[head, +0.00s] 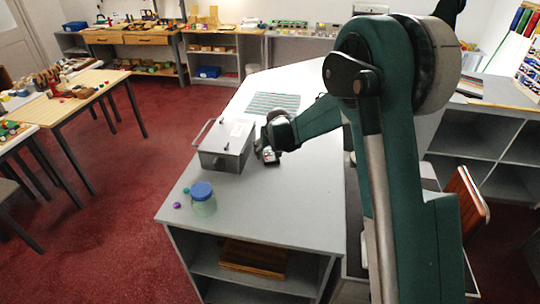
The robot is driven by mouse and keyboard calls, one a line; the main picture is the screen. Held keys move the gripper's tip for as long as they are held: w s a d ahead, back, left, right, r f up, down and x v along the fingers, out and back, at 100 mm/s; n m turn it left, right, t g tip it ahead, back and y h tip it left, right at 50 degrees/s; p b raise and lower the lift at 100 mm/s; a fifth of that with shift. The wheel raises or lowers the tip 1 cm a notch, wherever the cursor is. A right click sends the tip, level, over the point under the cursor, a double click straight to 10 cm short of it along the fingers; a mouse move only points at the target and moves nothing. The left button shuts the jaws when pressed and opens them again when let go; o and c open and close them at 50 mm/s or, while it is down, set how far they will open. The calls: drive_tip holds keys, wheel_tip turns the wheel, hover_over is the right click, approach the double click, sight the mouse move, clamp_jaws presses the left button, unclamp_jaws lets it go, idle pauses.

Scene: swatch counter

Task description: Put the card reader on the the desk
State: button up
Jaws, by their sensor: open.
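The grey desk (265,200) runs through the middle of the head view. A small dark item with a white and reddish face, perhaps the card reader (271,157), is on the desk top just right of a grey metal box. My gripper (264,152) is low over the desk right beside this item, and its jaws are open. The fingers are small and partly hidden by my wrist, so I cannot tell whether they touch the item.
The grey metal box (226,146) with a handle stands close left of my gripper. A blue-lidded jar (203,198) and small green and purple balls (177,205) are near the front left edge. A striped mat (272,104) lies farther back. The front right desk top is clear.

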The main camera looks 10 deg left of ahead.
sight(270, 153)
drive_tip(key=shift+c, duration=0.2)
drive_tip(key=c, duration=1.2)
drive_tip(key=shift+r, duration=0.1)
drive_tip(key=shift+r, duration=4.9)
drive_tip(key=shift+m+h, duration=0.5)
drive_tip(key=shift+m, duration=0.3)
drive_tip(key=d+f, duration=0.1)
drive_tip(key=d, duration=0.4)
drive_tip(key=d+f+b, duration=0.1)
drive_tip(key=d, duration=0.5)
drive_tip(key=d+f, duration=0.2)
drive_tip(key=d, duration=0.4)
drive_tip(key=shift+w+d, duration=0.25)
drive_tip(key=s+d+f+m+h+b, duration=0.1)
drive_tip(key=s+d+f, duration=0.15)
drive_tip(key=d, duration=0.85)
drive_tip(key=s+d+f+m+b, duration=0.1)
drive_tip(key=s+d+f, duration=0.15)
drive_tip(key=d, duration=0.75)
drive_tip(key=shift+m, duration=0.4)
drive_tip(key=s+d+f, duration=0.1)
drive_tip(key=s+f, duration=0.1)
drive_tip(key=s, duration=0.1)
drive_tip(key=s+d+f+b, duration=0.1)
drive_tip(key=s+f, duration=0.2)
drive_tip(key=s+d+f+b, duration=0.1)
drive_tip(key=s+f, duration=0.2)
drive_tip(key=shift+s+d+f, duration=0.1)
drive_tip(key=shift+s+d, duration=0.2)
